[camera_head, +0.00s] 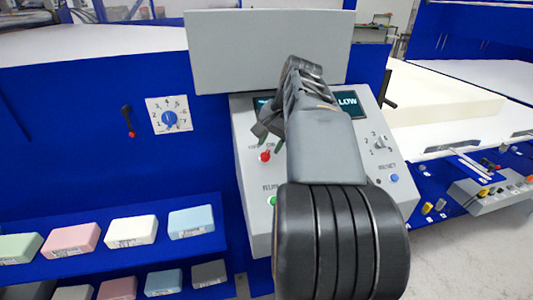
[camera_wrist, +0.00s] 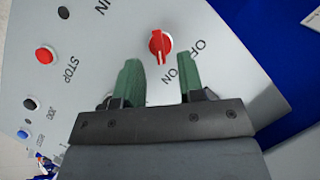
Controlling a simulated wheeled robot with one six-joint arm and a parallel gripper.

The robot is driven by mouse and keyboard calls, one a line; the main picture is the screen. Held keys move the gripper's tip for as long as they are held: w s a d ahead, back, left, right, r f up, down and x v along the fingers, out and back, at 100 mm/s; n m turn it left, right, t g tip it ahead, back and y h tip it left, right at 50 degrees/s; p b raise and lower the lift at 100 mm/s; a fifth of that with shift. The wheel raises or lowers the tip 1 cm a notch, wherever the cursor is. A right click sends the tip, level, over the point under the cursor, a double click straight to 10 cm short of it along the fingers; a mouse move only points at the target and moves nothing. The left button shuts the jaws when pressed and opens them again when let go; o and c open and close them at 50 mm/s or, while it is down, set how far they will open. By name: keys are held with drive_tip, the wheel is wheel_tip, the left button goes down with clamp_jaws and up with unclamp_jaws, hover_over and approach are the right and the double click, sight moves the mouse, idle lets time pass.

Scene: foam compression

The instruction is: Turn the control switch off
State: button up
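The control switch is a red rotary knob with a white pointer line (camera_wrist: 160,43) on the grey control panel (camera_wrist: 95,50). OFF and ON labels are printed beside it in the wrist view. Its white line points roughly toward my gripper in that view; which label it matches I cannot tell for sure. In the head view the knob (camera_head: 265,156) is on the panel's left side. My gripper (camera_wrist: 161,72) is open, with two green fingertips apart and nothing between them. The knob appears just beyond the gap, and I see no contact. In the head view my gripper (camera_head: 270,140) is partly hidden by my arm.
The panel also has a red STOP button (camera_wrist: 45,54), a black jog button (camera_wrist: 31,103), a blue button (camera_head: 394,178) and a green button (camera_head: 272,201). A numbered dial (camera_head: 170,118) and shelves of foam blocks (camera_head: 131,230) are at left. A switch box (camera_head: 485,199) is at right.

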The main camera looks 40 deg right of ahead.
sight(266, 153)
drive_tip(key=shift+x, duration=1.8)
drive_tip(key=shift+c, duration=0.5)
drive_tip(key=c, duration=0.5)
